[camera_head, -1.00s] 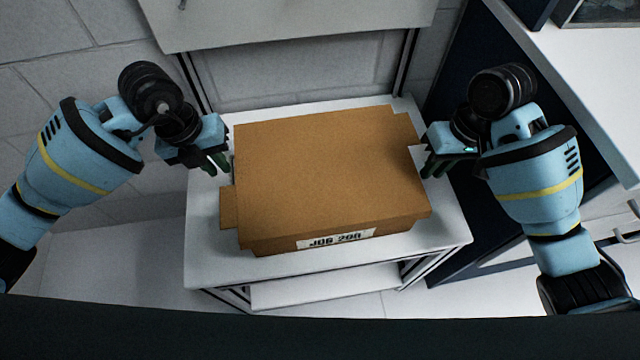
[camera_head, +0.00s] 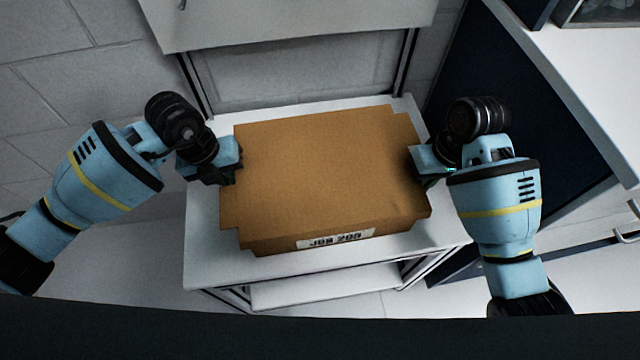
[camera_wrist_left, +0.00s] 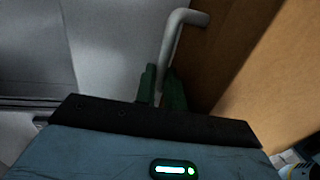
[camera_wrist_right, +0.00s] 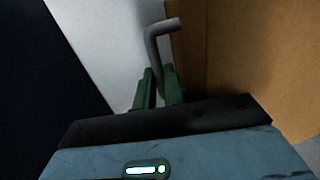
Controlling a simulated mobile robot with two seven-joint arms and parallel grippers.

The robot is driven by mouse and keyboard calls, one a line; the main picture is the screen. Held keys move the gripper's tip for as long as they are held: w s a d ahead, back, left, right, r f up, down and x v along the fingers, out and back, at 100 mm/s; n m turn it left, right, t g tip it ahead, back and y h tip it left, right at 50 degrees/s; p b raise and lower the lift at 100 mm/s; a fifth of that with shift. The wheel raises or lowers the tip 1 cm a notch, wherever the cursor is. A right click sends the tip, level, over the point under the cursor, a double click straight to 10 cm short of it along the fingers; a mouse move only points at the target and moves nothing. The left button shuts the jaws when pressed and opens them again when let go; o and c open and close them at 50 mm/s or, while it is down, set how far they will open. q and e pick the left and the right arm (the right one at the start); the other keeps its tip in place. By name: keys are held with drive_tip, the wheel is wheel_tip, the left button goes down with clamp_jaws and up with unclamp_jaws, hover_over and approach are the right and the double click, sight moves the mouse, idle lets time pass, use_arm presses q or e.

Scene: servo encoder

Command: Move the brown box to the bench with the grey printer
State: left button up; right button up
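The brown box (camera_head: 320,170), with a white label reading JOB 200 or similar, rests on a small white bench (camera_head: 340,270) in the head view. My left gripper (camera_head: 222,178) is at its left side and my right gripper (camera_head: 425,165) at its right side. In the left wrist view the green fingers (camera_wrist_left: 160,88) close around a bent grey handle (camera_wrist_left: 175,45) beside the box. In the right wrist view the fingers (camera_wrist_right: 160,88) likewise close around a bent handle (camera_wrist_right: 153,45). The fingertips are largely hidden in the head view. No grey printer shows.
A white panel (camera_head: 290,15) stands behind the bench. A dark blue cabinet (camera_head: 455,95) with a white top (camera_head: 575,75) is close on the right, near my right arm. Open floor (camera_head: 110,260) lies to the left.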

use_arm(q)
clamp_jaws()
use_arm(e)
clamp_jaws()
use_arm(q)
drive_tip(key=shift+w+r, duration=0.1)
drive_tip(key=shift+r, duration=0.05)
use_arm(e)
drive_tip(key=shift+w+r, duration=0.1)
drive_tip(key=shift+r, duration=0.05)
